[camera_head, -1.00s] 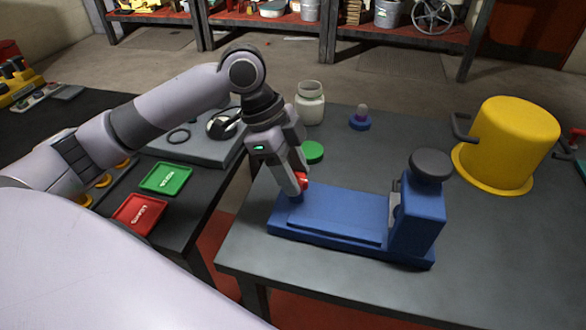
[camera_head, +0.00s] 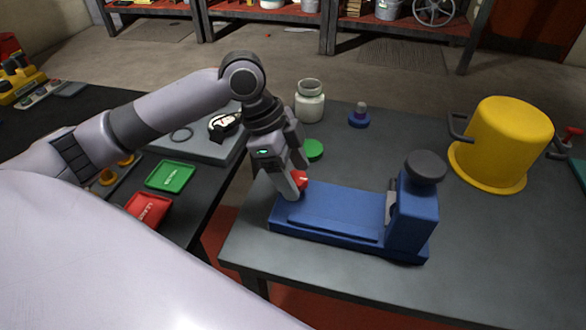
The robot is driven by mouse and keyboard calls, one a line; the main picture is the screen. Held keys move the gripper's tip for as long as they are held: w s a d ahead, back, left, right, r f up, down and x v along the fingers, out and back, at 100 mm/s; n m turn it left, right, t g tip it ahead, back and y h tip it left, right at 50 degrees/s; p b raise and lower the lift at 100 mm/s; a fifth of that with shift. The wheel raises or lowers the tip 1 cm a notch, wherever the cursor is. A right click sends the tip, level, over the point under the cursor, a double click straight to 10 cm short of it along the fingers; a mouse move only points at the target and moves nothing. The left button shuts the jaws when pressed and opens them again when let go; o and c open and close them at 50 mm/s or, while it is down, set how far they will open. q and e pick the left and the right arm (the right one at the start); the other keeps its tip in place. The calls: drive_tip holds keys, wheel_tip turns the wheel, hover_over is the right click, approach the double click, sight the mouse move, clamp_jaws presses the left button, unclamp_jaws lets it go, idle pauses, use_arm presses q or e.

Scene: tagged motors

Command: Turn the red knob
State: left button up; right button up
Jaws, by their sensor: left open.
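The red knob (camera_head: 301,178) sits at the left end of the blue device (camera_head: 325,213) on the dark table. Only part of the knob shows, because my left gripper is in front of it. My left gripper (camera_head: 296,185) points down at the knob, with its fingers open beside it. I cannot tell whether the fingers touch the knob. The right end of the blue device has an upright block with a round dark grey knob (camera_head: 427,166) on top. My right gripper is not in view.
A yellow pot (camera_head: 495,145) stands upside down at the right. A jar (camera_head: 309,101), a green disc (camera_head: 314,149) and a small blue-based item (camera_head: 359,117) lie behind the device. Green (camera_head: 170,177) and red (camera_head: 149,210) trays are at the left. Table front right is clear.

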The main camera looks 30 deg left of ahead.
use_arm(q)
drive_tip(key=v, duration=0.7)
drive_tip(key=shift+p, duration=0.35)
drive_tip(key=shift+s, duration=0.1)
